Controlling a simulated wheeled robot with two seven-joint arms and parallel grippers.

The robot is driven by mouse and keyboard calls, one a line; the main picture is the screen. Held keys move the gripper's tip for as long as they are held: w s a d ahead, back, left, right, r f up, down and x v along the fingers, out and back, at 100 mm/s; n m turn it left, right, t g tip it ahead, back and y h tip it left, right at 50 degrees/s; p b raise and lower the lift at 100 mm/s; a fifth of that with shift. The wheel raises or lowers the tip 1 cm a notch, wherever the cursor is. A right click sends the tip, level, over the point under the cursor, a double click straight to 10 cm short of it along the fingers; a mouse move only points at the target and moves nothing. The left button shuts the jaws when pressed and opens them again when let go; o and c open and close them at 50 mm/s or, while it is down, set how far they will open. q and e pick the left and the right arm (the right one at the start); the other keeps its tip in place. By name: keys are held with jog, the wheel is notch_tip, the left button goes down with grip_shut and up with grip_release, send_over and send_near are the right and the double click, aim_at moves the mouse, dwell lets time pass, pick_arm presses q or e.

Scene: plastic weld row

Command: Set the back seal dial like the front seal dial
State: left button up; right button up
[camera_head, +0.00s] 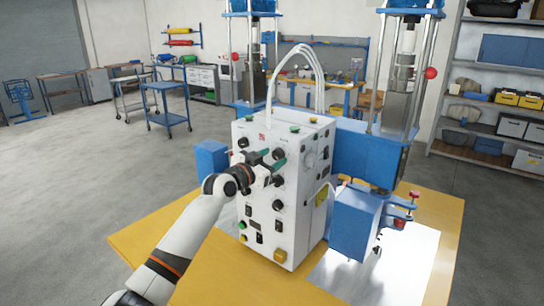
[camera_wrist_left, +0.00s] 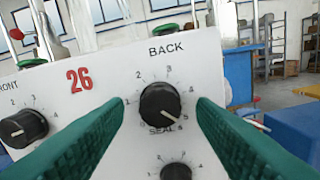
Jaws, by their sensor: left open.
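The back seal dial (camera_wrist_left: 160,105) is a round black knob under the word BACK on a white panel. Its white pointer mark points to the lower right, near the 5. The front seal dial (camera_wrist_left: 23,128) is a similar black knob at the left edge, partly cropped. Its pointer mark points left and slightly down; the number there is hard to read. My left gripper (camera_head: 268,161) is open in front of the white control box (camera_head: 308,200). In the wrist view its green fingers stand on either side of the back dial, with visible gaps; contact does not show. My right gripper is out of view.
Another black knob (camera_wrist_left: 176,172) sits just below the back dial. More knobs and buttons, including a yellow button (camera_head: 280,256), cover the box front. The box stands on a yellow table (camera_head: 160,235) beside a blue machine (camera_head: 360,150) with upright columns. Open floor lies left.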

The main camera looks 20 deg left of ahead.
pick_arm(q)
jog(key=shift+w+d, duration=0.15)
jog(key=shift+w, duration=0.15)
jog(key=shift+c, duration=0.5)
jog(key=c, duration=0.9)
jog(key=shift+o, duration=0.2)
jog(key=shift+n, duration=0.3)
jog(key=shift+n, duration=0.9)
jog(key=n, duration=0.2)
jog(key=shift+n, duration=0.4)
jog(key=n+p, duration=0.1)
jog(key=n, duration=0.4)
jog(key=shift+n, duration=0.3)
